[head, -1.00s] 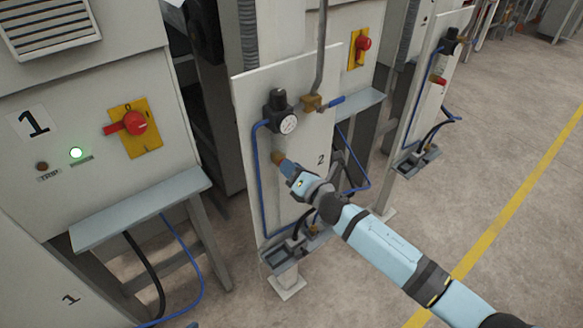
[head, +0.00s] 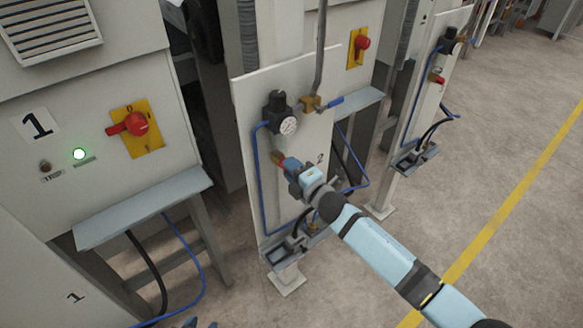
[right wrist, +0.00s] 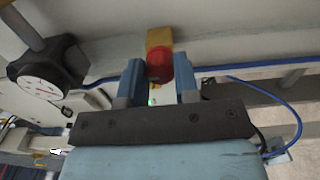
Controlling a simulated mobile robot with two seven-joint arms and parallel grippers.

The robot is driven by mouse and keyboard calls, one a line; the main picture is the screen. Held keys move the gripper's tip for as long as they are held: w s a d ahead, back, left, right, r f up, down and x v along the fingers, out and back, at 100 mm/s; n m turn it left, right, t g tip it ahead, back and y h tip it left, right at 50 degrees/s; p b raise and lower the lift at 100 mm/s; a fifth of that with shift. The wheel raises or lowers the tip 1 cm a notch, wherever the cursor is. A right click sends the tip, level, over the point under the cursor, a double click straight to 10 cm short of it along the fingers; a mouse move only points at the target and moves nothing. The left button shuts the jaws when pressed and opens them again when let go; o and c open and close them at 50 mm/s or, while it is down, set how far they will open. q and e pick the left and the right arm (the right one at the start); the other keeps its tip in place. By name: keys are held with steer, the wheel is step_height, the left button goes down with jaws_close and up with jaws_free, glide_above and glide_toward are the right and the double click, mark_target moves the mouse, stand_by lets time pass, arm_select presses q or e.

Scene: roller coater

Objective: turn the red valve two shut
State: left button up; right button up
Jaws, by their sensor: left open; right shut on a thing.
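The red valve (right wrist: 159,66) on panel two shows in the right wrist view as a red handle in front of its brass body (right wrist: 158,38). In the head view my right gripper (head: 285,164) covers most of it at the middle of panel two (head: 245,105). My right gripper (right wrist: 159,82) is shut on the valve handle, one blue finger on each side. The handle's exact angle is hard to tell. My left gripper (head: 197,323) is open, with only its tips showing at the bottom edge of the head view, away from the panel.
A black regulator with a gauge (head: 288,125) is above the valve, also seen in the right wrist view (right wrist: 40,80). A blue-handled valve (head: 328,104) is on the pipe. Blue hose runs around the panel. Cabinet one has a red switch (head: 134,124). Floor at right is open.

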steer(key=shift+m, duration=0.3)
steer(key=o, duration=0.9)
steer(key=shift+o, duration=0.2)
steer(key=b+v, duration=0.1)
steer(key=v, duration=1.3)
steer(key=shift+b, duration=0.4)
steer(key=s+d+f+m+g+h+p, duration=0.1)
steer(key=s+d+f+m+h, duration=0.1)
steer(key=s+m, duration=0.5)
steer(key=s+d+f+m+g+h+p, duration=0.1)
steer(key=s+d+f+m+h, duration=0.2)
steer(key=s+f+m, duration=0.4)
steer(key=s+d+f+m+g+h+p, duration=0.1)
steer(key=s+d+f+m, duration=0.3)
steer(key=s+m, duration=0.4)
steer(key=shift+s+d+f+g+h, duration=0.3)
steer(key=shift+s+f+h, duration=0.25)
steer(key=shift+s+h, duration=0.25)
